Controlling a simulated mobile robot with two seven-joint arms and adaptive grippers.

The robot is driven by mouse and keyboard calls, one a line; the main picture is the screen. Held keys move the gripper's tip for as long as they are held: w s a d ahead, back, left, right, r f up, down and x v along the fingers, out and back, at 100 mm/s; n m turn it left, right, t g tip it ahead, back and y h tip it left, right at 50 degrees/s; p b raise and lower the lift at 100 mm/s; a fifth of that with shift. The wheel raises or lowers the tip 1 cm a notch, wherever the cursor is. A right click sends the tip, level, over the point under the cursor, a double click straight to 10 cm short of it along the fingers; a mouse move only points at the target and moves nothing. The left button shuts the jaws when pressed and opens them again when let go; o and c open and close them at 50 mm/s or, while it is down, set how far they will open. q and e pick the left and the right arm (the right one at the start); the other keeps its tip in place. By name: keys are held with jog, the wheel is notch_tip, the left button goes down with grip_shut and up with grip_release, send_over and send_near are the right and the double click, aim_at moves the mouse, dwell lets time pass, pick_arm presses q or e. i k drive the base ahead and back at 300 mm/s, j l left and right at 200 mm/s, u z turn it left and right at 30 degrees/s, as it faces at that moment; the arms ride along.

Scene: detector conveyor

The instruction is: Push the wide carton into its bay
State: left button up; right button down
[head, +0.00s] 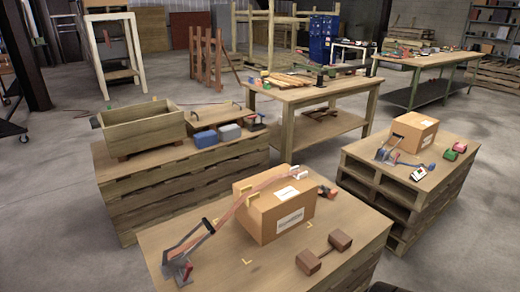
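A wide brown carton (281,215) with white labels stands upright on the nearest wooden-topped stack (215,261). A long strap-like tool with a reddish band and grey metal end (178,268) lies in front of the carton's left side, its band running up along or over the carton; contact is unclear. Yellow corner marks (246,262) lie on the top to the left and front of the carton and look like the bay's outline. Part of that outline is hidden by the tool and carton. Neither of my grippers is clearly in view.
A smaller carton (414,131) stands on the right pallet stack. A wooden box (143,127) stands on the left stack.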

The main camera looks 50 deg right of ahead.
aim_at(286, 204)
jog(key=z, duration=1.7)
jog(key=u, duration=0.4)
jog(key=i+l+u, duration=0.1)
jog(key=l+u, duration=1.15)
jog(key=k+l+u, duration=0.15)
jog(key=l+u, duration=0.3)
